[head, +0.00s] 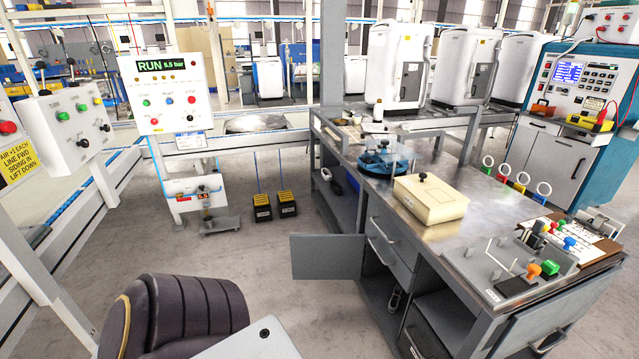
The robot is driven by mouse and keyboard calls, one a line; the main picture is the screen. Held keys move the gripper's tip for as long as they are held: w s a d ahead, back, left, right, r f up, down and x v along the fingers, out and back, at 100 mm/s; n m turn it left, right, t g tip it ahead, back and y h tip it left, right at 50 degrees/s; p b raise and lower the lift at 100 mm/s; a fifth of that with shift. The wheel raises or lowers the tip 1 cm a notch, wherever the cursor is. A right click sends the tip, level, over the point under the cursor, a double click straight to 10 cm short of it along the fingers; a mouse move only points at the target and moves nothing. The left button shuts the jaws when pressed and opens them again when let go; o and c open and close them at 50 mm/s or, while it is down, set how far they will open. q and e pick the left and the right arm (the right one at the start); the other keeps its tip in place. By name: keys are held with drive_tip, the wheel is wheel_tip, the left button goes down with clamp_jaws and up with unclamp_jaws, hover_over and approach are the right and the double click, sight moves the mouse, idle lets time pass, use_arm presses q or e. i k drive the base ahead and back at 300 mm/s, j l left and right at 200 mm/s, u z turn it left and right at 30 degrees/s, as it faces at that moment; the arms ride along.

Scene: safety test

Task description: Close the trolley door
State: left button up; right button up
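The grey metal trolley (451,238) stands right of centre, with drawers and open compartments facing me. A flat grey door (326,257) stands swung out to the left from its front, beside the drawers. Neither of my grippers is in view, and nothing of mine visibly touches the door.
On the trolley top are a cream box (430,199), a blue round tray (382,164) and a fixture with coloured knobs (520,272). Two black-and-yellow boxes (275,205) stand on the floor behind the door.

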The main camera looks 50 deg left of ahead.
sight(314, 257)
drive_tip(key=j+u, duration=0.1)
drive_tip(key=u, duration=0.3)
drive_tip(key=j+u, duration=0.1)
drive_tip(key=u, duration=0.75)
drive_tip(key=j+u, duration=0.15)
drive_tip(key=u, duration=0.25)
drive_tip(key=i+u, duration=0.1)
drive_tip(key=u, duration=0.35)
drive_tip(key=i+u, duration=0.1)
drive_tip(key=u, duration=0.3)
drive_tip(key=i+j+u, duration=0.1)
drive_tip(key=i+u, duration=0.15)
drive_tip(key=i+l, duration=0.15)
drive_tip(key=i, duration=0.35)
drive_tip(key=i+z, duration=0.1)
drive_tip(key=i, duration=0.65)
drive_tip(key=i+j, duration=0.2)
drive_tip(key=i, duration=0.55)
drive_tip(key=l+z, duration=0.05)
